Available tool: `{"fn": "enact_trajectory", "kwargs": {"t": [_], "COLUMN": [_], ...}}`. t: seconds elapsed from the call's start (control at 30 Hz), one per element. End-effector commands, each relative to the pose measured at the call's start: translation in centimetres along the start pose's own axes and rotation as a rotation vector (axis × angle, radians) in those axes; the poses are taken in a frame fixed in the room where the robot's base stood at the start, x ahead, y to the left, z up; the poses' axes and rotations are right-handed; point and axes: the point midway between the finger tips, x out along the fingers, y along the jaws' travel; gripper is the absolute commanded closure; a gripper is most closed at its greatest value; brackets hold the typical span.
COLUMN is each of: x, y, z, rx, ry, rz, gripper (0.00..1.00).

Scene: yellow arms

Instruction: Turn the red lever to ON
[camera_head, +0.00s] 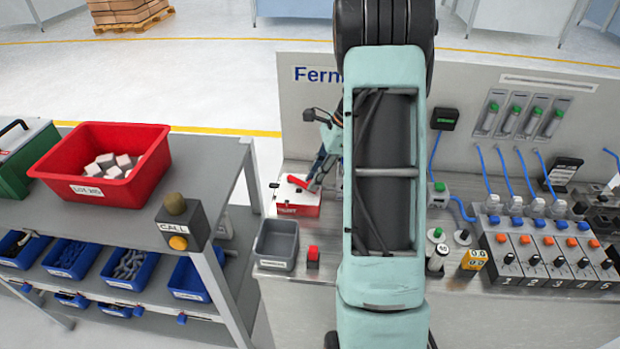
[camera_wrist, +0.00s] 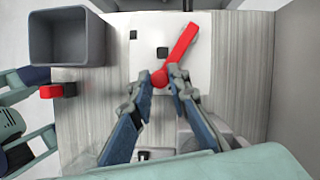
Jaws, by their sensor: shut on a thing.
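The red lever (camera_head: 297,182) lies on the white top of a small red-fronted box (camera_head: 298,210) on the bench. In the wrist view the lever (camera_wrist: 181,49) slants from a round end between my fingers up to the right, across a white plate (camera_wrist: 145,33) with dark square marks. My gripper (camera_wrist: 160,74) is shut on the lever at that round end, a fingertip on each side. In the head view my gripper (camera_head: 316,185) reaches the box from behind and is partly hidden by my arm. I cannot read any ON or OFF marking.
A grey bin (camera_head: 276,243) and a small red-topped block (camera_head: 313,256) stand in front of the box. A panel of switches (camera_head: 545,255) and blue cables lies to the right. A shelf with a red crate (camera_head: 60,178) and a call button (camera_head: 178,242) is at left.

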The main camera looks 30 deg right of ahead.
Motion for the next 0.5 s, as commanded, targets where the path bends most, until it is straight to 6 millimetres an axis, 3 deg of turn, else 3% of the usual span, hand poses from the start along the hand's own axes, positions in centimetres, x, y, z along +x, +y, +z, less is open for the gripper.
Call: {"fn": "enact_trajectory", "kwargs": {"t": [0.5], "x": [-0.33], "y": [-0.98], "z": [-0.70], "rx": [-0.142], "ry": [0.002], "rz": [0.057], "gripper": [1.00]}}
